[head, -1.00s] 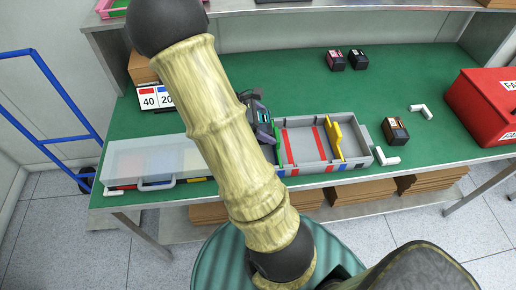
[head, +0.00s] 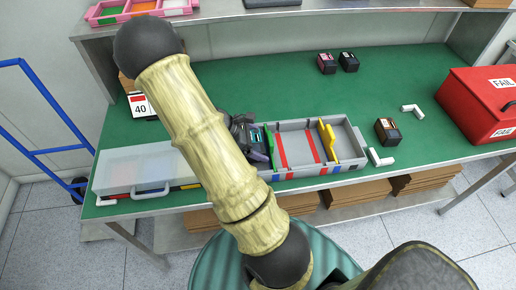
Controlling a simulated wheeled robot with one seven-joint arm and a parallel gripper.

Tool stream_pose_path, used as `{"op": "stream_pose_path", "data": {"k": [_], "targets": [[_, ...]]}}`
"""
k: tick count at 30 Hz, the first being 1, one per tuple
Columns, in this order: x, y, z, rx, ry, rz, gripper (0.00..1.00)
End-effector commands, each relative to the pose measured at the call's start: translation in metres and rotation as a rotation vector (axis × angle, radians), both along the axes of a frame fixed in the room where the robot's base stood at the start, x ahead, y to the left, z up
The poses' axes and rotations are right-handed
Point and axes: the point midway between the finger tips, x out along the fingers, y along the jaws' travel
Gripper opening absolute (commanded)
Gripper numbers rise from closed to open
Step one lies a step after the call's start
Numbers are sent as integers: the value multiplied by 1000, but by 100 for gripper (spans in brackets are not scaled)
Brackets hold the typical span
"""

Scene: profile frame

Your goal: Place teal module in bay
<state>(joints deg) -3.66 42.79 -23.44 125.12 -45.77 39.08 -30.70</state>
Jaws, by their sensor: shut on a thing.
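My gripper (head: 248,134) is at the left part of the grey bay frame (head: 354,168), partly hidden behind my arm. It is shut on a dark module with a teal face (head: 260,138), taken to be the teal module. The module is low at the frame's left end, beside a green strip (head: 269,143). I cannot tell whether it touches the frame's floor. The frame has red and blue stripes and a yellow divider (head: 328,141) standing toward its right end.
A black module with an orange label (head: 388,131) and white corner brackets (head: 380,158) lie right of the frame. Two more modules (head: 327,63) (head: 348,61) stand at the back. A red box (head: 478,108) is at the right. A clear-lidded case (head: 135,168) lies left.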

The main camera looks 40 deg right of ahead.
Motion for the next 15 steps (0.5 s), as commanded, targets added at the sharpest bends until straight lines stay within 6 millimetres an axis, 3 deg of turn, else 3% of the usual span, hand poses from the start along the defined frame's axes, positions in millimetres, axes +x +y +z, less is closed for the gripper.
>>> {"op": "stream_pose_path", "data": {"k": [6,13,14,15], "targets": [[0,0,-29,-1,5,1,63],[0,0,-31,0,1,1,63],[0,0,-31,0,1,1,93],[0,0,-32,1,1,0,100]]}}
